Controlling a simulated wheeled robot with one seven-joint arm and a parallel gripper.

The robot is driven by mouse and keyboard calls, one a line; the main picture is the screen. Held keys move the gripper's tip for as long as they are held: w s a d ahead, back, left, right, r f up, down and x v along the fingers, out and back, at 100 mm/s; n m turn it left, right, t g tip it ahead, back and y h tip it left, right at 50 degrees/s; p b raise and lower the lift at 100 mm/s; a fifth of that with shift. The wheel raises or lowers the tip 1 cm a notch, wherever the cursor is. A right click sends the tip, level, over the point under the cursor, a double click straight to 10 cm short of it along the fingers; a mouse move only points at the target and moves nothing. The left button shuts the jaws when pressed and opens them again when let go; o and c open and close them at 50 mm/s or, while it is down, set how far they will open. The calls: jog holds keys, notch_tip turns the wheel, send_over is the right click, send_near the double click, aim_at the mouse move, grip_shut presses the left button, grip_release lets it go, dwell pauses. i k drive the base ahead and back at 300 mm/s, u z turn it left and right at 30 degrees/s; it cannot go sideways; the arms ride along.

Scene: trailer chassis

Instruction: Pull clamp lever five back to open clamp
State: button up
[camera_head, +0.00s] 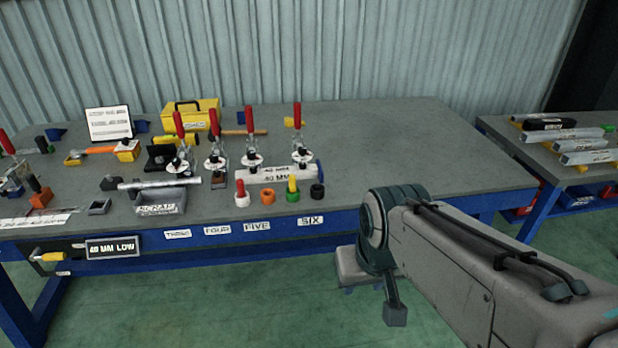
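The clamp above the "FIVE" label (257,226) has a red lever (250,121) standing upright. Its metal body (250,156) stands at the back of a white block marked "40 MM" (262,176). Whether its tip presses on the block is too small to tell. Similar red levers stand upright at three (179,125), four (214,121) and six (297,115). My arm reaches in from the lower right, its bent joint in front of the bench edge, well right of and nearer than clamp five. My gripper's fingers are not visible.
Red, orange, yellow-green and black small parts (267,197) stand in front of the block. A grey scrap tray (160,202) and a yellow toolbox (190,115) are to the left. The bench's right half (400,140) is clear. A second bench (520,150) holds bars.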

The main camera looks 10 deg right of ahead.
aim_at(248, 114)
jog(key=u, duration=0.75)
jog(key=i, duration=1.8)
jog(key=z, duration=0.75)
